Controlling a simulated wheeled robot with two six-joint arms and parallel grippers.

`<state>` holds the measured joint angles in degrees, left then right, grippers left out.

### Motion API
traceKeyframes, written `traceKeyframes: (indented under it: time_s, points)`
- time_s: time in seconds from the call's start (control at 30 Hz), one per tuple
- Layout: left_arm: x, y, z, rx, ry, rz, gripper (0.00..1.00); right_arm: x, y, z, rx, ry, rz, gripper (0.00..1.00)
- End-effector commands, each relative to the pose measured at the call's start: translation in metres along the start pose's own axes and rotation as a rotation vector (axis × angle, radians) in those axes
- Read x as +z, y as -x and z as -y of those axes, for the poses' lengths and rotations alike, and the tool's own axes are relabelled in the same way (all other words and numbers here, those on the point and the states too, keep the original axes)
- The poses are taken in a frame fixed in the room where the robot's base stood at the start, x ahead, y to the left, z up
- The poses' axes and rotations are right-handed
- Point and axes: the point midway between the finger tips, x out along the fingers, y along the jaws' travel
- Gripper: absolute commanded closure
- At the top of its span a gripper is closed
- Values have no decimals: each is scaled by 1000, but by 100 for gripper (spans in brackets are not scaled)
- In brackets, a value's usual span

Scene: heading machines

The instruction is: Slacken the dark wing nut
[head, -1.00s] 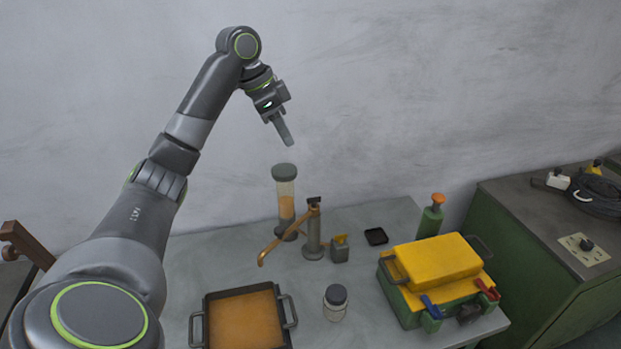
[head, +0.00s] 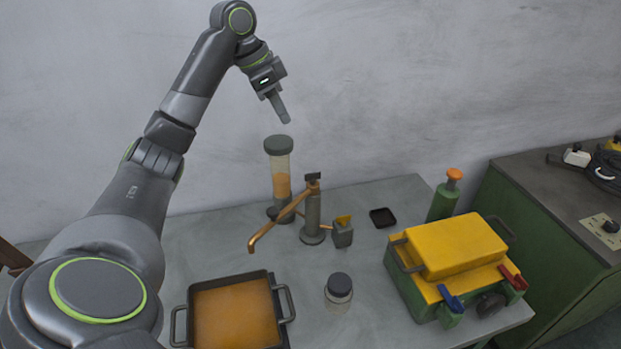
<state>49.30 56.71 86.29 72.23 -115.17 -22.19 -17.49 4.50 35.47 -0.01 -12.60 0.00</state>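I cannot pick out a wing nut for certain. A dark rounded part (head: 490,305) sits low on the front of the green and yellow box (head: 452,248), beside the red and blue levers. Another small dark piece (head: 313,177) tops the grey post (head: 313,215) with the copper-coloured arm. My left gripper (head: 284,115) hangs in the air above the tall orange-filled cylinder (head: 279,160), pointing down, well apart from both dark parts. It shows side-on, so its opening is hidden. My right gripper is not in view.
On the table are a two-handled pan (head: 284,302), a dark-lidded jar (head: 339,290), a small grey block (head: 343,235), a black dish (head: 382,217) and a green bottle (head: 444,200). A green cabinet (head: 540,215) stands at right. The table between pan and box is mostly clear.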

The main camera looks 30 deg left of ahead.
Motion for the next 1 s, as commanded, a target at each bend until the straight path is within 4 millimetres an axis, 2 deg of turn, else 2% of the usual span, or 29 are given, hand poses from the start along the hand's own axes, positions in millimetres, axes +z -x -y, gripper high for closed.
traceKeyframes:
  time_s: [0.03,0.07,0.27,0.4,0.47,0.8,1.0]
  points:
    - [4,-10,0,0,0,0,73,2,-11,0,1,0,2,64]
    - [5,-13,0,0,0,0,73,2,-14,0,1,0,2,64]
    - [7,-24,0,1,0,0,73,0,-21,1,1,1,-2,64]
    - [7,-46,-1,3,0,0,73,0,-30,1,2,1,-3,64]
    - [6,-54,-1,6,1,2,73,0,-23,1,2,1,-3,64]
    - [5,-128,-2,7,1,1,73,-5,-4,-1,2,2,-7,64]
    - [6,-165,-1,4,2,1,73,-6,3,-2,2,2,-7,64]
